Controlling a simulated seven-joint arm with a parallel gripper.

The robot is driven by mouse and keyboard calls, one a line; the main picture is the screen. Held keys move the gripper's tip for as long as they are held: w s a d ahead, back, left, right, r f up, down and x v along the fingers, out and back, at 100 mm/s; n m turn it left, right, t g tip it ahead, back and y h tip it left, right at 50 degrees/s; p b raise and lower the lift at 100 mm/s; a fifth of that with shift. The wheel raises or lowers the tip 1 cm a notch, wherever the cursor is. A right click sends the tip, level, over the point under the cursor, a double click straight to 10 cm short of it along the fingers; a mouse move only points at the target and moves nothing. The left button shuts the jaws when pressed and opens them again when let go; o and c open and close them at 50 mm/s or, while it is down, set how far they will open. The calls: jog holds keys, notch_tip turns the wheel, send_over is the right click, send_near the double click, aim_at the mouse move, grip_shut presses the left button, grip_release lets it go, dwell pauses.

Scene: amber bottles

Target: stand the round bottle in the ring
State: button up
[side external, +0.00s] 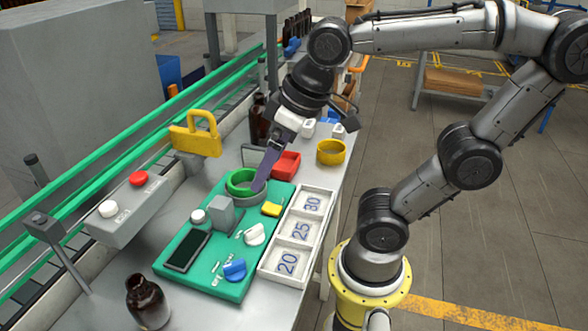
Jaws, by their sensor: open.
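A green ring (230,187) sits at the back of the green work mat (176,262), with a grey part against its front right side. My gripper (254,172) is open and reaches down over the ring. One long dark finger comes down at the ring's right side; the other finger is partly hidden. I see nothing held between the fingers. A brown amber bottle (148,303) with round shoulders stands upright at the near left of the table, apart from the mat. Another dark amber bottle (259,120) stands behind my gripper, partly hidden. I cannot tell which is the round bottle.
A white tray (278,268) marked 20, 25 and 30 lies right of the mat. A red bin (287,166) and a yellow ring (331,152) stand behind. A yellow padlock-shaped piece (196,135), a button box (133,200) and green conveyor rails border the left. Small parts lie on the mat.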

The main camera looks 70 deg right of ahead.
jog(key=shift+o, duration=0.2)
jog(key=shift+t+h, duration=0.3)
jog(key=shift+t, duration=0.2)
jog(key=s+f, duration=0.1)
jog(key=s+d, duration=0.1)
jog(key=s+d+f, duration=0.1)
jog(key=shift+s+d+f, duration=0.25)
jog(key=shift+f, duration=0.05)
